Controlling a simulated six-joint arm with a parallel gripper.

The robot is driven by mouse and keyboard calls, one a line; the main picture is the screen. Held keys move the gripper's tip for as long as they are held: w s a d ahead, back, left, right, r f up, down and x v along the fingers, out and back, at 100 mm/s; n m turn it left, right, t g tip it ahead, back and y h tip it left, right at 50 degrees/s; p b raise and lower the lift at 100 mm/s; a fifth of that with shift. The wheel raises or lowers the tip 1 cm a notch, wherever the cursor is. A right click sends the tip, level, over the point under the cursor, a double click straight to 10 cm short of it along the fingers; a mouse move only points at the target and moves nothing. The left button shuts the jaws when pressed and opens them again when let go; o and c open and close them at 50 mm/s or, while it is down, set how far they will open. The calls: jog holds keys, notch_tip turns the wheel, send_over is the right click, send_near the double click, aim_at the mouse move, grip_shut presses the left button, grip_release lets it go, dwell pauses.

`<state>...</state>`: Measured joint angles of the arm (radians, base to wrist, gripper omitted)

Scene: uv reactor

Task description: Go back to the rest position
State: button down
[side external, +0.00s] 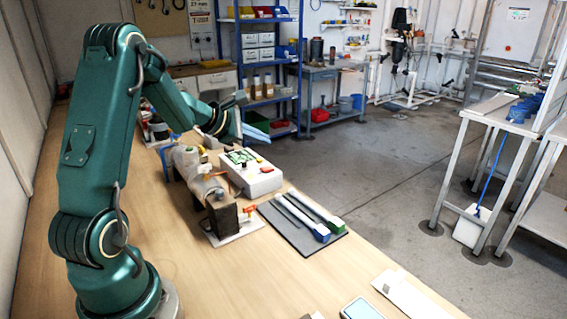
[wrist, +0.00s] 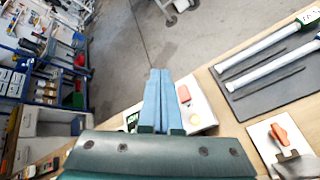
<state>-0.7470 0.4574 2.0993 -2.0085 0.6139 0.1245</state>
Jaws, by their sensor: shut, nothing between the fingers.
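My gripper (side external: 262,137) is raised above the far part of the wooden bench in the side view, with nothing held. In the wrist view its two blue fingers (wrist: 160,73) lie together, side by side. Below it stands a white box (side external: 262,184) with a green panel on top; the box also shows in the wrist view (wrist: 200,115), partly hidden behind the fingers, with a red button on it. The gripper is apart from the box. A beige, rounded apparatus with a dark brown block (side external: 222,218) stands left of the box.
A dark mat (side external: 283,229) with long tubes lies right of the block. A light blue-screened device (side external: 362,309) and a white flat item (side external: 403,295) lie near the front edge. The bench (side external: 190,270) is clear at front left. Blue shelving stands behind.

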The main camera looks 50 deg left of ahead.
jog(key=w+d+r+m+t+h, duration=0.1)
jog(key=d+r+m, duration=0.2)
jog(key=d+r, duration=0.15)
jog(key=w+d+r+m+h, duration=0.2)
jog(key=d+r, duration=0.2)
jog(key=d, duration=0.2)
jog(key=s+d+r+m+g+h, duration=0.1)
jog(key=s+d+r+m+h, duration=0.15)
jog(key=d+m, duration=0.4)
jog(key=s+d+r+m+g+h, duration=0.1)
jog(key=s+d+r+m, duration=0.2)
jog(key=d, duration=0.6)
jog(key=s+d+f+m+g, duration=0.3)
jog(key=s+d+m, duration=0.4)
jog(key=s, duration=0.4)
jog(key=s+a+f+m+g+y, duration=0.1)
jog(key=s+a+f+m+y, duration=0.4)
jog(key=s+a+f+m, duration=0.1)
jog(key=shift+s+a+f+m+g+y, duration=0.35)
jog(key=shift+s+a+f+g, duration=0.05)
jog(key=shift+s+a+f, duration=0.45)
